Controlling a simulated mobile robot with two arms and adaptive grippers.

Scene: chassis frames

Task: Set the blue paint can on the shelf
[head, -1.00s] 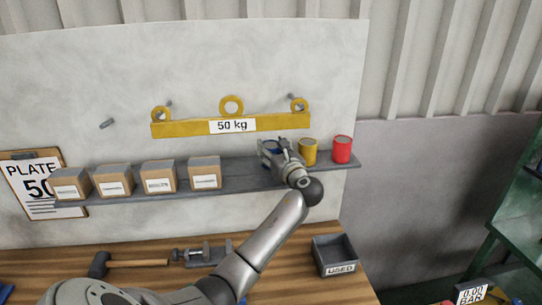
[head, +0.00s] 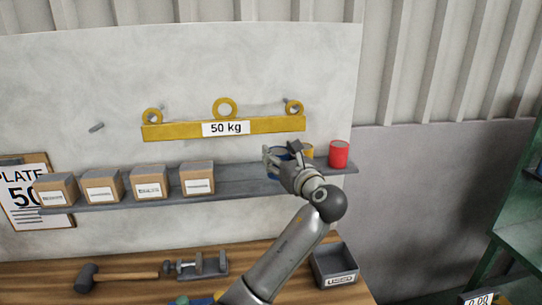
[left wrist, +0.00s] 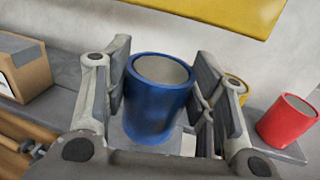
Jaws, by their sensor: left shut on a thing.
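The blue paint can (left wrist: 155,110) stands upright between the two fingers of my left gripper (left wrist: 163,72) in the left wrist view. The gripper is shut on it. In the head view my left gripper (head: 280,155) is at the right part of the grey wall shelf (head: 245,178), just left of the yellow can (head: 308,150), and hides most of the blue can. I cannot tell whether the can's base touches the shelf. My right gripper is not in view.
A red can (head: 339,154) stands at the shelf's right end. Several cardboard boxes (head: 149,184) fill its left part, with bare shelf right of them. A yellow 50 kg beam (head: 270,125) hangs above. A USED bin (head: 335,266) and a mallet (head: 88,278) are on the bench below.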

